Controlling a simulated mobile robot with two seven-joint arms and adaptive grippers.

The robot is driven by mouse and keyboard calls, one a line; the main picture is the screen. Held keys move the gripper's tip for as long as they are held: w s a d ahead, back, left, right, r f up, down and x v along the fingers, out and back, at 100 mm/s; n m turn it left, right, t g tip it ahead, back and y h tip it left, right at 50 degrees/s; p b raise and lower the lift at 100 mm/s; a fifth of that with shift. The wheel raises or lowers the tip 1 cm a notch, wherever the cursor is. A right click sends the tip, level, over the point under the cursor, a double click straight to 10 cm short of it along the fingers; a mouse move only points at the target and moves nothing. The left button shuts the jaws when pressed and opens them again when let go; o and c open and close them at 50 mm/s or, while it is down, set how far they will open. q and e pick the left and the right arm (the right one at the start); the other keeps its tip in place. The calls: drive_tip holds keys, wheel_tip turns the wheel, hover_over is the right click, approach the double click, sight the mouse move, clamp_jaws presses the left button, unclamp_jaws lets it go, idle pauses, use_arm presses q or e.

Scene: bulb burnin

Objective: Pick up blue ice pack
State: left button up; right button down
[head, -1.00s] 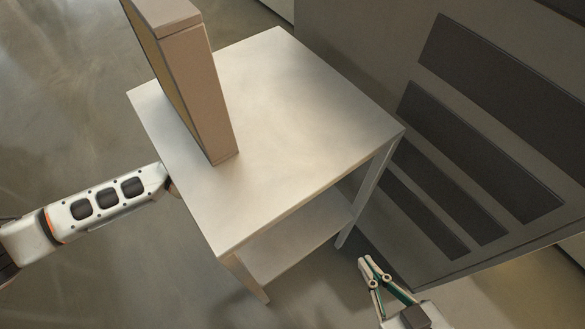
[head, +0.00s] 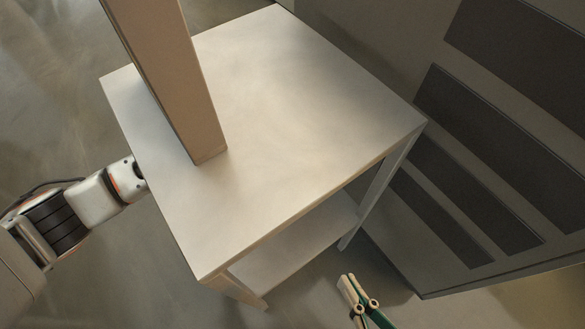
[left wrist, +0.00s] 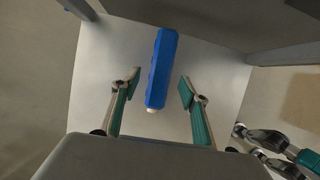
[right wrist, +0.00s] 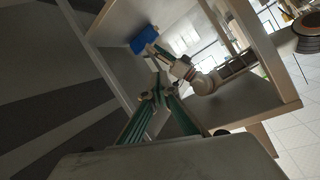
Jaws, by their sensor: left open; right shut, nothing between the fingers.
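The blue ice pack (left wrist: 162,62) lies on the lower shelf of the table, long side pointing away, in the left wrist view. It has a pale tip at its near end. My left gripper (left wrist: 159,84) is open, with one finger on each side of the pack's near part and a gap on both sides. The pack (right wrist: 144,38) also shows in the right wrist view, with my left gripper close to it. In the head view the tabletop hides the pack and my left gripper. My right gripper (head: 350,284) is shut and empty, low in front of the table.
The pale table (head: 290,110) carries a tall brown panel (head: 172,80) on its left part. Its lower shelf (head: 300,245) lies beneath the top, between legs. A grey cabinet with dark slats (head: 490,130) stands to the right. The rest of the tabletop is clear.

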use_arm(q)
drive_tip(key=x, duration=0.1)
drive_tip(key=b+x, duration=0.1)
drive_tip(key=x, duration=0.1)
drive_tip(key=b+x, duration=0.1)
drive_tip(key=shift+s+d+f, duration=0.15)
drive_tip(key=shift+s+f, duration=0.1)
drive_tip(key=shift+f, duration=0.15)
drive_tip(key=shift+w+d+f, duration=0.1)
drive_tip(key=shift+w+f, duration=0.1)
drive_tip(key=shift+f, duration=0.05)
drive_tip(key=shift+w+d+b, duration=0.1)
drive_tip(key=shift+b, duration=0.2)
drive_tip(key=shift+w+r, duration=0.15)
clamp_jaws()
use_arm(e)
drive_tip(key=a+m, duration=0.2)
drive_tip(key=m, duration=0.1)
drive_tip(key=shift+s+a+f, duration=0.2)
drive_tip(key=shift+s, duration=0.15)
use_arm(q)
drive_tip(key=shift+r, duration=0.15)
use_arm(e)
drive_tip(key=shift+d+r, duration=0.1)
